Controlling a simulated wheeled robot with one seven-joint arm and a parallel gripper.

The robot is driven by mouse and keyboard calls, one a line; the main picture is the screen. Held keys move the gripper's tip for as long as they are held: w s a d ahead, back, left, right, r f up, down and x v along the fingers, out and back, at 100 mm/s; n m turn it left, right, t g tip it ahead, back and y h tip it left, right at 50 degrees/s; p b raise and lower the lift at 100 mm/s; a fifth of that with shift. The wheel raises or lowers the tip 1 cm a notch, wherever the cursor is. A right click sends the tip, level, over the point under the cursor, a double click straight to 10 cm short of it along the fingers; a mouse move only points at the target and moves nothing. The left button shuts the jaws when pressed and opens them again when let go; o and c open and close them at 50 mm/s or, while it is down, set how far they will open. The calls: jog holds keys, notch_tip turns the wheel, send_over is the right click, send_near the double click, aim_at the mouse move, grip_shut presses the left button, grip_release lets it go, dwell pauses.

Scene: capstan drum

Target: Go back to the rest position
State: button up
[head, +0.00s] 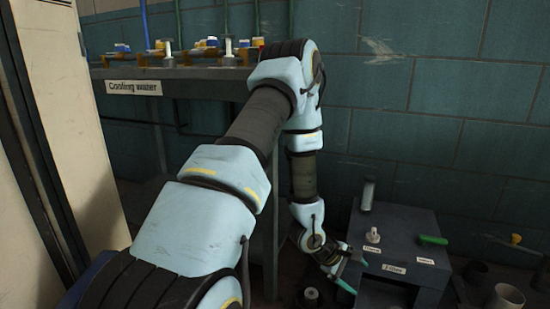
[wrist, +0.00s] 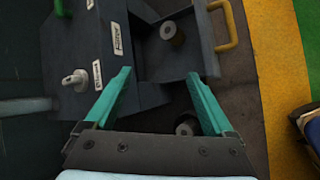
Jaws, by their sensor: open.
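My gripper (head: 352,272) is low at the front left of a dark grey cabinet (head: 405,225) in the head view. In the wrist view my gripper (wrist: 158,82) has its two teal fingers spread apart with nothing between them. A grey cylinder (wrist: 172,33) is in the drawer. Whether a finger touches the cabinet or drawer I cannot tell.
A shelf labelled Cooling water (head: 134,88) with several valves stands behind my arm. A pale locker (head: 70,120) is at the left. A green handle (head: 433,240) lies on the cabinet top. A small cylinder (head: 311,296) stands on the floor beside my gripper.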

jog(key=w+a+r+m+t+y, duration=0.1)
jog(key=w+a+r+m+y, duration=0.15)
jog(key=a+r, duration=0.45)
jog(key=w+a+r+m+t+y, duration=0.1)
jog(key=w+a+r+m+y, duration=0.25)
jog(key=a, duration=0.55)
jog(key=s+a+r+m+g+y, duration=0.2)
jog(key=s+a+r+m, duration=0.2)
jog(key=s+a+r, duration=0.75)
notch_tip(320, 180, up, 40)
jog(key=a+p, duration=0.1)
jog(key=p, duration=3.8)
jog(key=shift+w+f, duration=0.15)
jog(key=shift+w, duration=0.25)
jog(key=shift+c, duration=0.2)
